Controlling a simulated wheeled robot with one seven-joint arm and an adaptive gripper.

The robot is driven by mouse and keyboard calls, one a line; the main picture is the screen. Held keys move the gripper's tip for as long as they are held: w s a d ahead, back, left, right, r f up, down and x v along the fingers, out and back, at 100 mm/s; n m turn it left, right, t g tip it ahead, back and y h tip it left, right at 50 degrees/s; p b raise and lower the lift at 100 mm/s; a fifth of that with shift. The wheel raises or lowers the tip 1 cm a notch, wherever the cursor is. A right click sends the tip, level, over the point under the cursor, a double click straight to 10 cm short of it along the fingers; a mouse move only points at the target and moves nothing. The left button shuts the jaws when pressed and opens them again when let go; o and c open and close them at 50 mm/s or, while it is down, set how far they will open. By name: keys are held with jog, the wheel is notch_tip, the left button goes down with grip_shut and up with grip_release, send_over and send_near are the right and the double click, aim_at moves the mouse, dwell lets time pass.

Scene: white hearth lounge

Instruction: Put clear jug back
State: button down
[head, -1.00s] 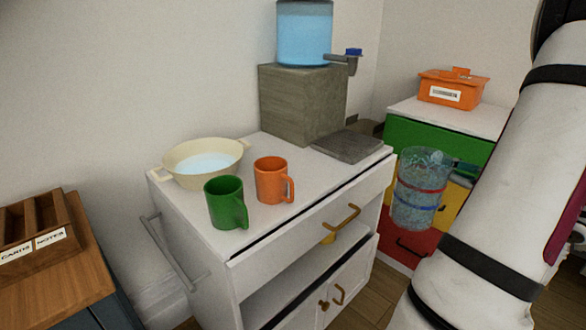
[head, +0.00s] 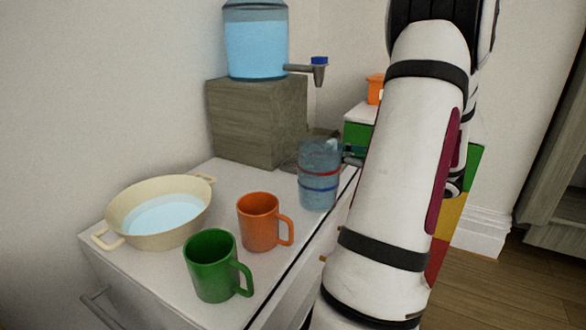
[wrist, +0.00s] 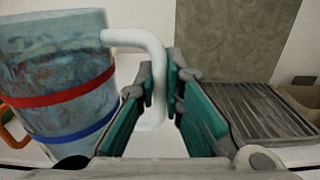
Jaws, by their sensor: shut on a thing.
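The clear jug (head: 319,185) has a red band and a blue band. It is upright at the right edge of the white cabinet's top (head: 225,178), to the right of the orange mug. I cannot tell whether its base touches the top. In the wrist view the jug (wrist: 60,85) fills the left side, with its pale handle (wrist: 152,62) reaching between the teal fingers. My gripper (wrist: 172,90) is shut on that handle. In the head view my arm hides most of the gripper. I cannot tell if the jug holds water.
An orange mug (head: 259,222), a green mug (head: 212,266) and a cream basin of water (head: 157,212) stand on the cabinet. Behind are a wooden block (head: 250,125) bearing a water dispenser (head: 257,45) and a ridged drip tray (wrist: 250,112). A coloured drawer unit (head: 357,136) is partly hidden.

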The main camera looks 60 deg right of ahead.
jog(key=w+d+f+b, duration=0.1)
jog(key=w, duration=0.2)
jog(key=w+f+b, duration=0.1)
jog(key=w+f, duration=0.1)
jog(key=w, duration=0.2)
jog(key=w+d+f+b, duration=0.1)
jog(key=w+b, duration=0.1)
jog(key=w, duration=0.1)
jog(key=shift+w+d+f, duration=0.35)
jog(key=shift+r, duration=0.1)
jog(key=c, duration=1.7)
grip_release()
